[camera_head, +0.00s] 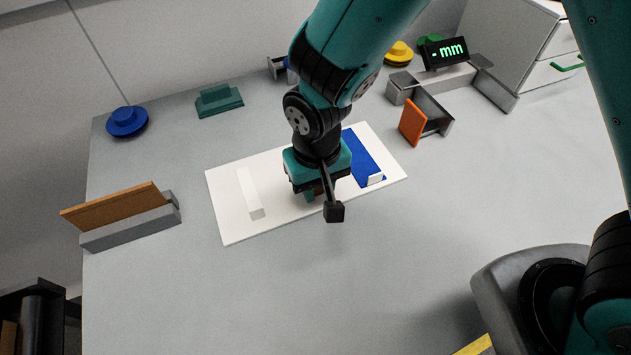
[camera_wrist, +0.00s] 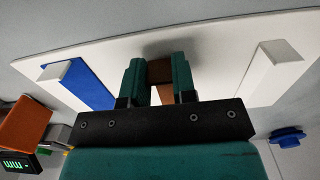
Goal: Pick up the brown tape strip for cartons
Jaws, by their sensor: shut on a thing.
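The brown tape strip (camera_wrist: 160,72) shows between my gripper's two teal fingers in the wrist view. My gripper (camera_wrist: 158,80) is shut on it. Most of the strip is hidden by my gripper. I cannot tell whether it touches the panel.
On the panel, a white block (camera_head: 250,193) lies left and a blue strip (camera_head: 362,154) with a white end lies right. A brown board (camera_head: 112,207) stands in a grey holder at left. An orange plate (camera_head: 412,122) and an mm display (camera_head: 444,52) stand back right. The front table is clear.

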